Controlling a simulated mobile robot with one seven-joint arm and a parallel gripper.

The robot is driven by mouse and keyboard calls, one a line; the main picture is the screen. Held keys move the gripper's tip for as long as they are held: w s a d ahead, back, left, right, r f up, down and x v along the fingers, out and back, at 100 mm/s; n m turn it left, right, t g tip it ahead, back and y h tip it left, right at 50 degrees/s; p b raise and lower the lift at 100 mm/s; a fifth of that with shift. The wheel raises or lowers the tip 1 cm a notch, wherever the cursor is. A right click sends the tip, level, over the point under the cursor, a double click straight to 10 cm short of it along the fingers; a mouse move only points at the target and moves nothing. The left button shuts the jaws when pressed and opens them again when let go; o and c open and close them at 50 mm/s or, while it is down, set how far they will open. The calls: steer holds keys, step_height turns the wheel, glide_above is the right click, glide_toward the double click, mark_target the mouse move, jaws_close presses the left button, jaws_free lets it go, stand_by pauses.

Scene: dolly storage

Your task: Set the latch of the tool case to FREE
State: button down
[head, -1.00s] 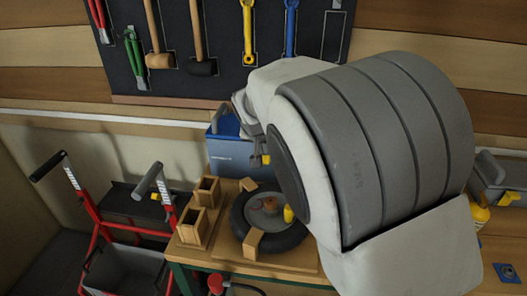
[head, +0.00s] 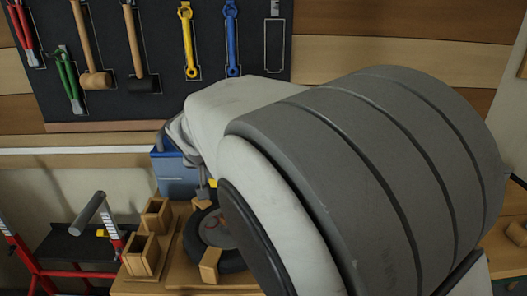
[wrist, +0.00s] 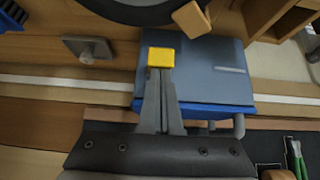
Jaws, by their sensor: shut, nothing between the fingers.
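The tool case appears to be the blue box (head: 178,180) at the back of the bench, below the tool board. In the wrist view the case (wrist: 215,75) shows upside down, with its grey-blue front and blue top edge. A yellow block (wrist: 160,57), which looks like its latch, shows right at my fingertips. I cannot tell whether they touch it, and no latch marking is legible. My gripper (wrist: 160,85) is shut and empty, in front of the case. In the head view my arm hides the case's right side and most of my gripper (head: 206,192).
A black wheel (head: 230,264) and open wooden boxes (head: 141,255) stand on the bench near the case. A red-framed dolly (head: 70,268) is at the left. Tools hang on the dark board (head: 155,60) behind. A grey bracket (wrist: 88,48) shows beside the case.

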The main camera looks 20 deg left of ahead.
steer(key=shift+s+d+f+b, duration=0.1)
steer(key=shift+s+f+b, duration=0.2)
steer(key=shift+f, duration=0.15)
steer(key=shift+w+r, duration=0.1)
steer(key=shift+w, duration=0.05)
stand_by(0.3)
steer(key=shift+w+r+p, duration=0.2)
steer(key=shift+w+p, duration=0.1)
steer(key=shift+p, duration=0.15)
steer(key=shift+w+a+r, duration=0.1)
steer(key=shift+w+a, duration=0.15)
steer(key=shift+w, duration=0.1)
steer(key=shift+w+r+p, duration=0.15)
steer(key=shift+r+p, duration=0.3)
steer(key=shift+r, duration=0.1)
steer(key=r+p, duration=0.2)
steer(key=r, duration=0.1)
steer(key=shift+w+a, duration=0.1)
steer(key=shift+a, duration=0.1)
steer(key=s+d+r, duration=0.2)
steer(key=s+r, duration=0.3)
steer(key=s, duration=0.2)
steer(key=shift+s+d+b, duration=0.15)
steer(key=shift+d+b, duration=0.15)
steer(key=shift+b, duration=0.05)
